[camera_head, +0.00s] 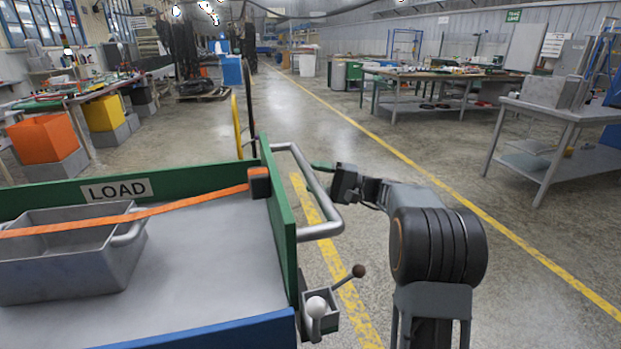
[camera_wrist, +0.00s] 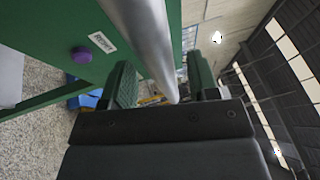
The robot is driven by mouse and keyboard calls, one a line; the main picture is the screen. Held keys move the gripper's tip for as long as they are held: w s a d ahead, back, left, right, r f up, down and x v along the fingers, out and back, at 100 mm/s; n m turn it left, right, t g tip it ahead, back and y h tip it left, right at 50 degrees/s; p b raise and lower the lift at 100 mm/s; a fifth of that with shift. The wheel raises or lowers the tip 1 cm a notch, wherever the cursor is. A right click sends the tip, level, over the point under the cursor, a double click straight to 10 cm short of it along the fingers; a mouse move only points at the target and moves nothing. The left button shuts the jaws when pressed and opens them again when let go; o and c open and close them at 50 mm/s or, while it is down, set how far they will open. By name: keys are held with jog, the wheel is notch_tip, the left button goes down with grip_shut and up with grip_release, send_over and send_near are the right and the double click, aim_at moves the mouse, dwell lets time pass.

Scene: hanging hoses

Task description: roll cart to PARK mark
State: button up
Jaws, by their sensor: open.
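The cart (camera_head: 281,210) fills the lower left of the head view, with green walls, a LOAD plate and a blue near edge. Its grey tubular handle (camera_head: 320,231) sticks out from the right end wall. My gripper (camera_head: 322,167) is beside the far part of this handle. In the wrist view, my gripper (camera_wrist: 164,82) is open, and the handle bar (camera_wrist: 148,35) runs between its two green-padded fingers. I cannot tell whether either finger touches the bar. No PARK mark can be made out in these frames.
A grey bin (camera_head: 60,265) sits on the cart under an orange strap (camera_head: 120,219). A knobbed lever (camera_head: 345,280) is on the cart's end. Yellow lines (camera_head: 470,230) run along the floor. Workbenches (camera_head: 560,135) stand right; the aisle (camera_head: 290,110) ahead is open.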

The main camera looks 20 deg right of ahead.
jog(key=shift+x, duration=0.95)
grip_shut()
